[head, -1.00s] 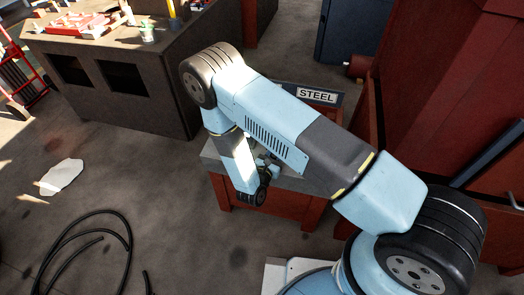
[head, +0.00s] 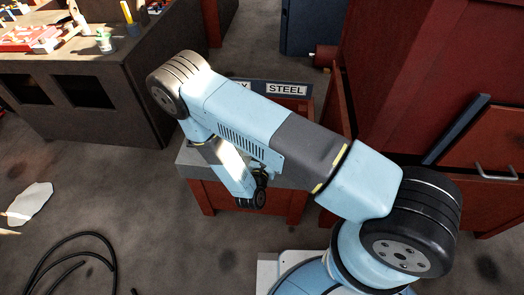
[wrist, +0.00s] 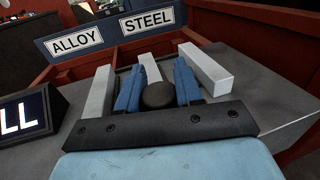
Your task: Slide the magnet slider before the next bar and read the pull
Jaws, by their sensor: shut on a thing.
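My gripper (wrist: 157,66) is in the wrist view, its two blue fingers on either side of a dark round knob (wrist: 158,95) and shut on it. The knob looks like the magnet slider's handle; the rest of the slider is hidden. Three pale metal bars show: a left bar (wrist: 99,93) beside the left finger, a middle bar (wrist: 149,67) beyond the knob, and a right bar (wrist: 206,68) beside the right finger. A dark display (wrist: 27,113) at the left edge shows the letters "LL"; its reading is out of view. In the head view my arm hides the bars.
A blue sign board (wrist: 110,32) reading ALLOY and STEEL stands behind the bars. The red-legged bench (head: 295,202) stands beside a large red machine (head: 410,70). A brown workbench (head: 120,60) is at upper left, and a black hose (head: 75,240) lies on the floor.

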